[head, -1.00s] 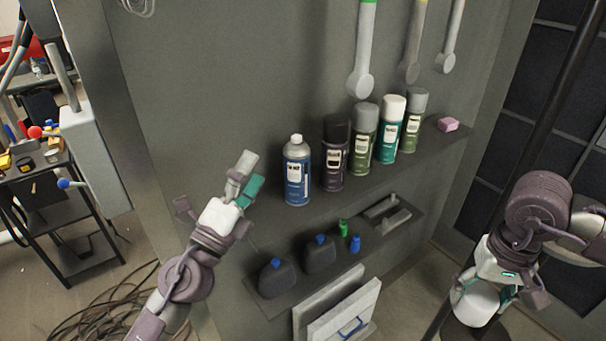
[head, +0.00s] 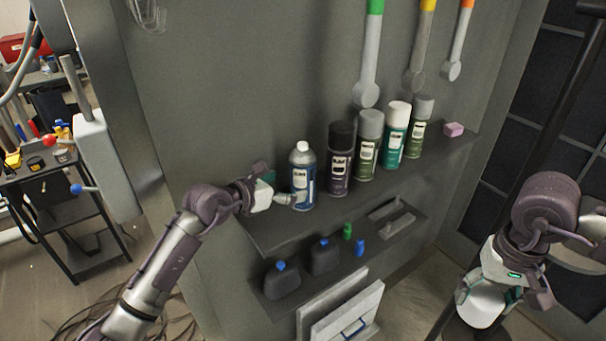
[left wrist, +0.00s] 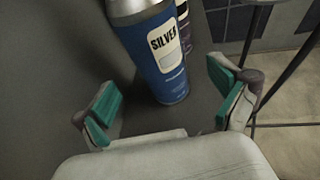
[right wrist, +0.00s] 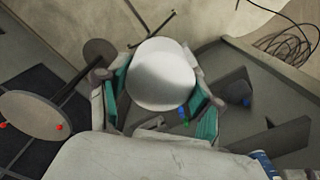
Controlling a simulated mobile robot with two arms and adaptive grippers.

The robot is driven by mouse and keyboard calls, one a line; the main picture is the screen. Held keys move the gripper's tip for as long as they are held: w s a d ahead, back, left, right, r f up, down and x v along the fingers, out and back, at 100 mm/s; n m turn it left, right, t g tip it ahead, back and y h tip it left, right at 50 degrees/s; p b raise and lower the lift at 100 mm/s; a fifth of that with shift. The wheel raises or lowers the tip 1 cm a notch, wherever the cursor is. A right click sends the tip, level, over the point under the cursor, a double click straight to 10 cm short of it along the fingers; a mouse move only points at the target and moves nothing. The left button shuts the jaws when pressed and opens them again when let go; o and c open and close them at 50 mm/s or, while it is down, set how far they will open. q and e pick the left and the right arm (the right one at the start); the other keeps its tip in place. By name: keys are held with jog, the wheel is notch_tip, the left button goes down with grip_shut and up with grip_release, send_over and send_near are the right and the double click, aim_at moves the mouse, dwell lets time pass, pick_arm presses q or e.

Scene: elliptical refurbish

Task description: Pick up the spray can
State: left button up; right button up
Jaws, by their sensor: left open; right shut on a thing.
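The blue spray can (head: 303,178) with a silver top stands upright at the left end of the row on the upper shelf. In the left wrist view the blue can (left wrist: 160,58) shows the word "SILVER" and stands just ahead of the fingers. My left gripper (head: 277,184) is open at the can's left side, its fingers spread around the line to the can; contact is not visible. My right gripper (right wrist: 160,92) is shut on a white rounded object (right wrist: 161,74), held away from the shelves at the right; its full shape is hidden.
To the blue can's right stand a purple can (head: 340,165), an olive can (head: 368,152), a white-capped teal can (head: 394,138) and another olive can (head: 418,128). A pink block (head: 454,130) lies beyond. Dark jugs (head: 283,282) are on the lower shelf (head: 375,252).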

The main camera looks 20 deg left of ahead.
aim_at(303, 180)
pick_arm(q)
jog(key=shift+w+d+f, duration=0.1)
jog(key=shift+w+d, duration=0.1)
jog(key=shift+w, duration=0.2)
pick_arm(e)
jog(key=shift+r, duration=0.2)
pick_arm(q)
jog(key=p+x, duration=0.2)
jog(key=x, duration=0.2)
jog(key=shift+w+d+p, duration=0.2)
jog(key=shift+w+p, duration=0.15)
pick_arm(e)
notch_tip(303, 180, up, 3)
jog(key=shift+f, duration=0.15)
pick_arm(q)
jog(key=shift+w+d+f, duration=0.15)
jog(key=shift+w+f, duration=0.05)
jog(key=shift+w, duration=0.1)
jog(key=shift+s, duration=0.1)
jog(key=c, duration=0.6)
pick_arm(e)
jog(key=shift+a, duration=0.1)
pick_arm(q)
jog(key=shift+r, duration=0.1)
jog(key=c, duration=0.8)
